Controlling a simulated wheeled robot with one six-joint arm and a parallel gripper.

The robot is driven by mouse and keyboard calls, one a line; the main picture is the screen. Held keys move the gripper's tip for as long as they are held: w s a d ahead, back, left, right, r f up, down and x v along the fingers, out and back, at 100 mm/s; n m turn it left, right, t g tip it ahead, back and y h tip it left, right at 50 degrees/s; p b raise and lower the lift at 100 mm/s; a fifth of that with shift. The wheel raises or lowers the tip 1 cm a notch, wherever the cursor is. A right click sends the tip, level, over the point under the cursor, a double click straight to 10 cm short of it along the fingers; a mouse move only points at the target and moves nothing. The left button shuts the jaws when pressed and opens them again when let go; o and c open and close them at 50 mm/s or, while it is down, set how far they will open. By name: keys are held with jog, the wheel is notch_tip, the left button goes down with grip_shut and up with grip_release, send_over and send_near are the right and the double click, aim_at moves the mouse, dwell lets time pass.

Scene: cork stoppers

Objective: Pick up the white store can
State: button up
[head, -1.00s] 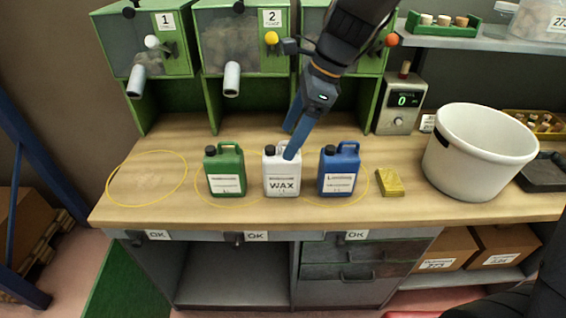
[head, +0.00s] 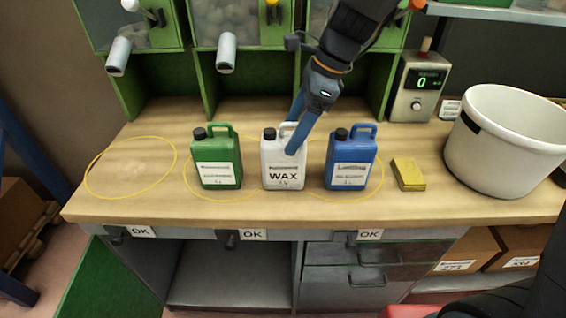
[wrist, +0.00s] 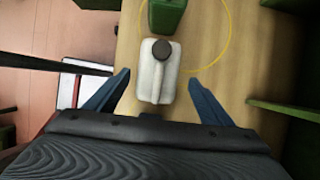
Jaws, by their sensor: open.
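The white store can (head: 283,166), with a black cap and a label reading WAX, stands upright on the wooden bench between a green can (head: 217,160) and a blue can (head: 350,160). My gripper (head: 294,130) is open at the white can's upper part. One blue finger crosses in front of the can's upper right; the other is behind, partly hidden. In the wrist view the white can (wrist: 158,80) shows between the spread fingers (wrist: 159,77), with a gap on each side. The green can (wrist: 167,14) is beyond it. I cannot tell the exact finger height.
A yellow block (head: 408,175) and a large white bucket (head: 500,150) stand to the right. Green dispensers with spouts (head: 226,55) are behind. Yellow rings mark the bench; the left ring (head: 130,167) is empty.

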aim_at(280, 171)
jog(key=p+x, duration=0.1)
jog(key=x, duration=0.6)
jog(key=shift+s+d+f, duration=0.15)
jog(key=shift+s+f, duration=0.05)
jog(key=shift+s, duration=0.05)
jog(key=shift+r, duration=0.1)
grip_shut()
